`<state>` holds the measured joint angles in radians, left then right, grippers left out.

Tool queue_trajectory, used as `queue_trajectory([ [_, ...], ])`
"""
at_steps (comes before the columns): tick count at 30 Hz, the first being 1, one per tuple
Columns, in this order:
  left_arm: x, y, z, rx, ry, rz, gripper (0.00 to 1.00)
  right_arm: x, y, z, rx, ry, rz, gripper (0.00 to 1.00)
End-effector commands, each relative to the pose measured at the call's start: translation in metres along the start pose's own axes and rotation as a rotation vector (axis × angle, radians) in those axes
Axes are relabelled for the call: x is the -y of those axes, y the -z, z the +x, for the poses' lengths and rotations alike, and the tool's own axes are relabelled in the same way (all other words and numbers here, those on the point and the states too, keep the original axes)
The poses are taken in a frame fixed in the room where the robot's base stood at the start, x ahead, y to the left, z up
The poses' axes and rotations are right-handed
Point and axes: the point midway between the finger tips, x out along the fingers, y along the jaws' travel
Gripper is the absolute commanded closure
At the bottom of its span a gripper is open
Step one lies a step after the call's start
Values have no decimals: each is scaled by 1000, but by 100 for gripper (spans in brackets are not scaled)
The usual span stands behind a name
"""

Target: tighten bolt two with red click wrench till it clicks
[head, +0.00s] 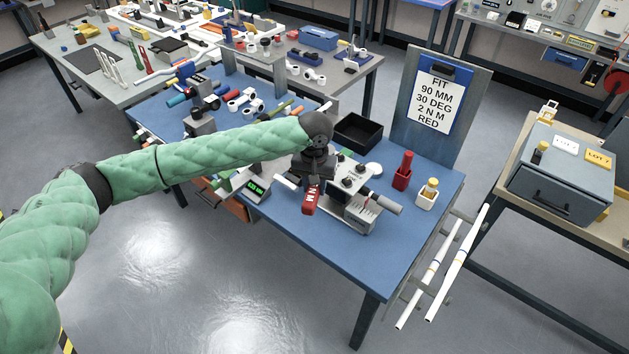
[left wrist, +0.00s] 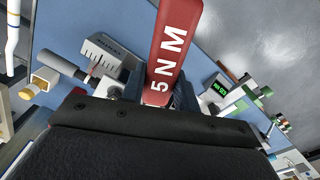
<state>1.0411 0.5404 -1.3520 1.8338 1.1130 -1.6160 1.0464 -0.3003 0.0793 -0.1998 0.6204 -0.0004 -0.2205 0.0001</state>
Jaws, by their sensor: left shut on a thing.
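My left gripper (head: 316,180) is shut on the red click wrench (head: 310,202) over the blue bench. In the left wrist view the wrench handle (left wrist: 172,45) reads "5 N M" and runs up out of the picture from between the fingers (left wrist: 158,98). The wrench's working end is hidden behind the gripper. A grey clamp fixture (head: 362,216) with a metal bar and dark knobs stands right beside the gripper; it also shows in the left wrist view (left wrist: 108,52). Bolt two cannot be told apart here. My right gripper is not in view.
A sign (head: 437,98) reads "FIT 90 MM 30 DEG 2 N M RED". A green-lit display (head: 256,190) stands left of the gripper. White tubes (head: 445,262) stick out at right.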

Motion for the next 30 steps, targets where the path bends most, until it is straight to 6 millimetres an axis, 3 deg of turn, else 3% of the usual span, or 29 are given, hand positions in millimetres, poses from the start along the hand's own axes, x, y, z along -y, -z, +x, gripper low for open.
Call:
queue_trajectory([
  [15, 0, -1, 42, 0, 0, 1, 100, 2, 0, 8, -1, 1, 1, 48],
  [30, -1, -1, 37, 0, -1, 1, 100, -3, -1, -1, 0, -2, -1, 48],
])
